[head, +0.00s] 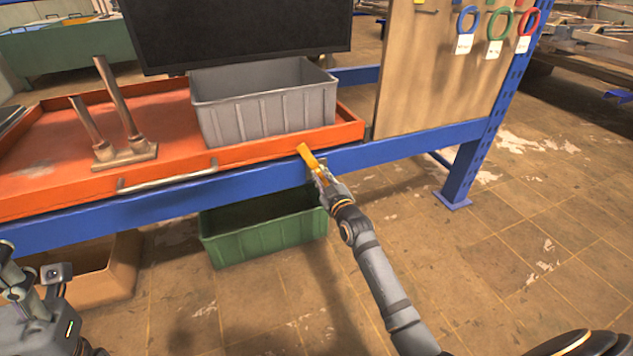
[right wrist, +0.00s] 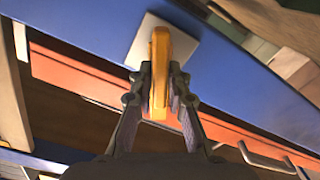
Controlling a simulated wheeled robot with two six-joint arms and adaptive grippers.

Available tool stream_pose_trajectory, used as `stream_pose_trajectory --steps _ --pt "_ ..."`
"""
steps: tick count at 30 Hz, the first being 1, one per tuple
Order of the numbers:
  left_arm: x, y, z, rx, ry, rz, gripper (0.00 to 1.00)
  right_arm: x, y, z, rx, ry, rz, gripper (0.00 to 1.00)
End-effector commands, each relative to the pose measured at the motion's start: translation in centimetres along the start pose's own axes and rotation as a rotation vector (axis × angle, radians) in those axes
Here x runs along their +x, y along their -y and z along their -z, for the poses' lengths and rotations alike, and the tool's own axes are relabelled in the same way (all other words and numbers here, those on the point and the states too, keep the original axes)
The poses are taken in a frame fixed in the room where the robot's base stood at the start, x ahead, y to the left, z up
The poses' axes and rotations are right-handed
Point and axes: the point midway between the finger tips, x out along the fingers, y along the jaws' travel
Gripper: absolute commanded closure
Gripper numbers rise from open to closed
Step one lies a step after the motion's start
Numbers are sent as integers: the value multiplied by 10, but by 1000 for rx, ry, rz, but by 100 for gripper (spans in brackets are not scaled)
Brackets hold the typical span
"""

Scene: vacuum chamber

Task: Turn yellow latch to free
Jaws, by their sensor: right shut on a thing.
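The yellow latch (head: 307,156) is a short bar on the blue front beam of the workbench, near the right end of the orange tray. In the head view it sticks up and tilts a little left. In the right wrist view the latch (right wrist: 159,72) stands in front of a pale square plate (right wrist: 190,45) on the beam. My right gripper (head: 320,175) is at the latch; in the wrist view its fingers (right wrist: 159,95) are closed on both sides of it. My left arm shows at the lower left edge of the head view; its fingertips are not visible.
An orange tray (head: 40,180) with a front handle (head: 165,179) rests on the blue bench. It holds a grey bin (head: 265,110) and a metal post fixture (head: 125,155). A green bin (head: 265,235) is below. A pegboard (head: 435,75) with coloured rings stands right.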

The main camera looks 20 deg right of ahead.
Motion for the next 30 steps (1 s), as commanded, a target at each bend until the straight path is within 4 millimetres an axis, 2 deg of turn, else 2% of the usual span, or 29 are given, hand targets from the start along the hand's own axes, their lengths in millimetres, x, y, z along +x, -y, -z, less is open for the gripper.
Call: stream_pose_trajectory --steps 9,30 --pt "-13 -2 -2 5 1 0 60 0 5 -3 -300 2 2 100" --pt "-29 -8 -3 9 4 -24 60 0 10 -7 -916 2 3 100"
